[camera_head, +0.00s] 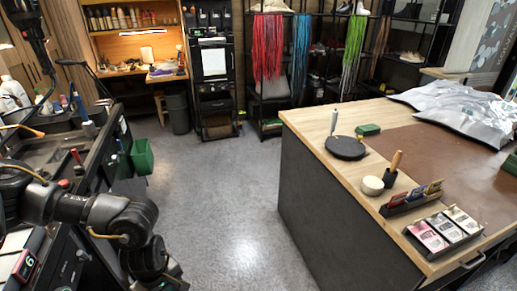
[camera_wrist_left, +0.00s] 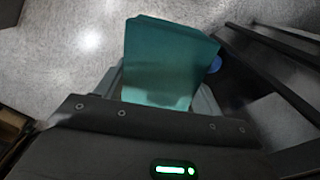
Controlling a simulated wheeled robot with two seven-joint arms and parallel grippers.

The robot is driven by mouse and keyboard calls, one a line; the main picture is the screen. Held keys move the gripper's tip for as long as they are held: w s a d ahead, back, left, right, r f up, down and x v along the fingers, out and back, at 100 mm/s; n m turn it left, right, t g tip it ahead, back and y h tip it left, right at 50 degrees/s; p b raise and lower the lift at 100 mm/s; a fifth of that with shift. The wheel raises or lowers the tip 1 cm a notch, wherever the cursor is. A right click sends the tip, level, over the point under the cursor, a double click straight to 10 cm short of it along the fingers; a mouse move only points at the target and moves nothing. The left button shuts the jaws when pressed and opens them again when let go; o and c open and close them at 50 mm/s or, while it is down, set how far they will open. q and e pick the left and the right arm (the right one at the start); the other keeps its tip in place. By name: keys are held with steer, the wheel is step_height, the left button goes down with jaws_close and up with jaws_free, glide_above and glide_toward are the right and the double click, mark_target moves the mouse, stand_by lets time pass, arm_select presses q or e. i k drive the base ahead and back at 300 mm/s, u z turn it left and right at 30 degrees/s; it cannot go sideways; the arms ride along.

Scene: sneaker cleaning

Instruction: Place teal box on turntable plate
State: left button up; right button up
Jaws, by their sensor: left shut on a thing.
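The teal box (camera_wrist_left: 165,60) is between the fingers of my left gripper (camera_wrist_left: 160,92) in the left wrist view. The gripper is shut on it, and the box is held above the grey floor. In the head view, my left arm comes in at the lower left; its gripper and the box are not clearly seen there. A black round plate (camera_head: 346,149), which looks like the turntable plate, lies on the wooden-topped workbench at the right, well apart from my arm. My right gripper is in neither view.
The workbench (camera_head: 300,122) also holds a small green box (camera_head: 368,129) behind the plate, a round pale tin (camera_head: 372,186), a brush holder and a card tray (camera_head: 444,230). A dark cluttered counter stands at the left with a green bin (camera_head: 142,157). The floor (camera_head: 225,190) between is clear.

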mark_target(345, 144)
steer(key=u, duration=0.5)
steer(key=i, duration=2.1)
steer(key=z, duration=3.6)
